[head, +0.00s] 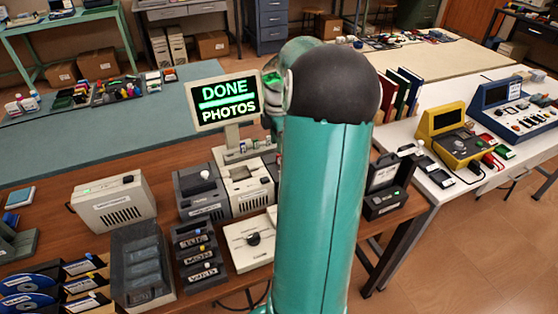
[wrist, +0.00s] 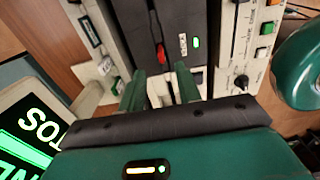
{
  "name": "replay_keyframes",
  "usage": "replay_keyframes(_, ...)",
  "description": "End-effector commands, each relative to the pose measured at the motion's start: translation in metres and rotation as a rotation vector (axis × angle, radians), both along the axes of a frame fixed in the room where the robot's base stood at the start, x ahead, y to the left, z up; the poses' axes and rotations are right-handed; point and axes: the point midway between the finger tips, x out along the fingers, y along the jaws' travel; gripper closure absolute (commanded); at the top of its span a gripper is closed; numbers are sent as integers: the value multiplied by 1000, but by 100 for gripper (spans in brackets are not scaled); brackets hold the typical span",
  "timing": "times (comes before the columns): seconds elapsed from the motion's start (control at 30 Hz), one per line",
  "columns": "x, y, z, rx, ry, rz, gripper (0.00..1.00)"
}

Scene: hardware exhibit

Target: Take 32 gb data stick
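I cannot pick out a data stick marked 32 GB in either view. The fingertips point at the front of a dark device (wrist: 155,30) with a red knob and a lit green lamp. My own arm hides most of the gripper in the head view.
A screen reading DONE PHOTOS (head: 228,100) stands close to my gripper and also shows in the wrist view (wrist: 35,130). Grey and beige devices (head: 248,185) crowd the wooden table. A white panel with knobs (wrist: 245,50) is at right. The teal mat (head: 120,135) behind has free room.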

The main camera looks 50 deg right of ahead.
Motion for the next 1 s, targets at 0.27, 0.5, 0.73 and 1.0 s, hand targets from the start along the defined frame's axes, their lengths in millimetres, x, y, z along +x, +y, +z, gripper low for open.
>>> replay_keyframes(0.27,-5,-2,-40,2,1,2,66)
replay_keyframes(0.5,-4,-2,-48,-1,-1,1,66)
replay_keyframes(0.73,-4,-2,-47,-1,-1,1,96)
replay_keyframes(1.0,-4,-2,-47,-1,-1,1,100)
